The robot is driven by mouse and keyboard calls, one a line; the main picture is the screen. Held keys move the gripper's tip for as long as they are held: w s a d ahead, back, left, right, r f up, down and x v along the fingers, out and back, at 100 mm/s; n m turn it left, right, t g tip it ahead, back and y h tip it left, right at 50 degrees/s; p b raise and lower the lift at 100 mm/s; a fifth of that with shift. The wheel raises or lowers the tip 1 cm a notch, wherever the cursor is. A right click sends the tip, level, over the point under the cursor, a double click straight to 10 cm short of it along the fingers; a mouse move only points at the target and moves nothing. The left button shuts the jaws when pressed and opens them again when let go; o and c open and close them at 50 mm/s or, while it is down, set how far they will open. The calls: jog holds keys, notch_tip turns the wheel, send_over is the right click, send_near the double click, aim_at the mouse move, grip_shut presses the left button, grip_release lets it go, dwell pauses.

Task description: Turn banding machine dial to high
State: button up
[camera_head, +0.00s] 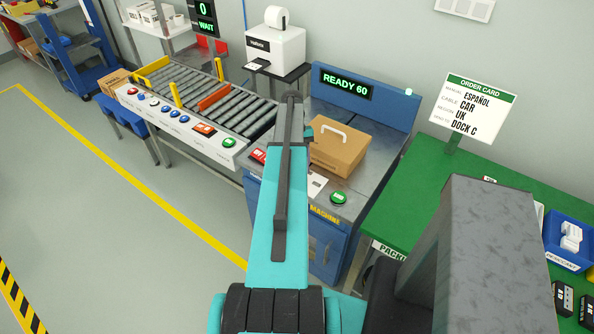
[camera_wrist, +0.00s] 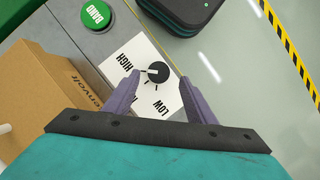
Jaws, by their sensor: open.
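The banding machine (camera_head: 375,105) is blue with a grey top and a display reading READY 60. Its white dial plate (camera_head: 316,186) is partly hidden by my arm in the head view. In the wrist view the black dial (camera_wrist: 158,72) sits on the plate (camera_wrist: 117,72), with HIGH at upper left and LOW below; a middle label is mostly hidden. A pale mark on the dial points left, toward the HIGH side; its exact setting is hard to tell. My gripper (camera_wrist: 159,77) is open, its purple fingers on either side of the dial; contact is unclear.
A cardboard box (camera_head: 338,150) stands on the machine top, and close to my gripper in the wrist view (camera_wrist: 50,90). A green BAND button (camera_wrist: 96,15) is near the plate. A roller conveyor (camera_head: 215,95) is left, a green packing table (camera_head: 420,190) right.

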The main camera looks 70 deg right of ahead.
jog(key=shift+p+v, duration=0.75)
jog(key=shift+v, duration=1.15)
jog(key=shift+w, duration=0.1)
